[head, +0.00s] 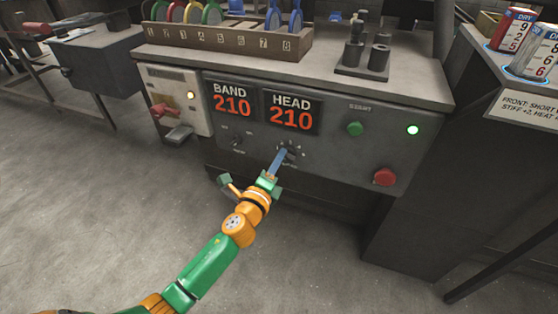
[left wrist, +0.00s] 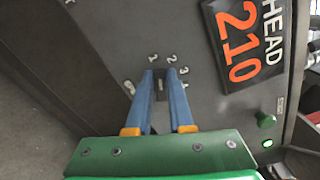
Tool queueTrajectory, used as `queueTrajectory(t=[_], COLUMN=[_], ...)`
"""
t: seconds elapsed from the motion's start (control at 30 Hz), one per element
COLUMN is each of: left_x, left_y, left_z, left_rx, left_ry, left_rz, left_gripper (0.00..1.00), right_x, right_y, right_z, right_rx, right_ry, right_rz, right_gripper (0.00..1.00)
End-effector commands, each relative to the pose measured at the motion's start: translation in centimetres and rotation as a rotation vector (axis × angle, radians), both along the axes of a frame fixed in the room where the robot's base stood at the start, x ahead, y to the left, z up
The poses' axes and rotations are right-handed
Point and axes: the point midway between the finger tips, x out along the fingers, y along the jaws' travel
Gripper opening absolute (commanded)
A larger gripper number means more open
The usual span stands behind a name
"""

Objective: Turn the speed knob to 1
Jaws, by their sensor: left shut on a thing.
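The speed knob (left wrist: 161,88) is a small dark knob on the grey control panel, with pale numbers around it. In the left wrist view the 1 and the 2 lie just beyond the fingertips, and the 3 lies to the right. My left gripper (left wrist: 162,76) is shut on the knob, one blue finger on each side. The knob appears to point between 1 and 2, but its exact setting is hard to read. In the head view my left gripper (head: 281,157) reaches the panel below the HEAD display and covers part of the knob. My right gripper is not in view.
The BAND display (head: 232,101) and the HEAD display (head: 291,112) both read 210. A second knob (head: 236,141) is to the left. A green start button (head: 355,129), a lit green lamp (head: 413,130) and a red button (head: 385,177) are to the right.

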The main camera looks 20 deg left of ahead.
Motion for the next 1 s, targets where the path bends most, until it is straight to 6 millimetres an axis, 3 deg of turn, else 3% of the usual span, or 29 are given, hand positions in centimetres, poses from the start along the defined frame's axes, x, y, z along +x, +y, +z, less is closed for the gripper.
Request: queueTrajectory(t=[0.4,0.97,1.0], left_x=[-0.01,-0.01,-0.01], left_y=[0.08,0.09,0.09], left_z=[-0.39,-0.44,-0.44], left_rx=[-0.183,-0.213,-0.212], left_ry=[0.008,0.009,0.009], left_rz=[-0.001,0.001,0.001], left_gripper=[0.00,0.00,0.23], right_x=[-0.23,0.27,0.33], right_y=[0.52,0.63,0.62], right_z=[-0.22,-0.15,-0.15], right_rx=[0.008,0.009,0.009], right_ry=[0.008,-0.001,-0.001], right_rz=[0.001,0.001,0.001], right_gripper=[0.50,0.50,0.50])
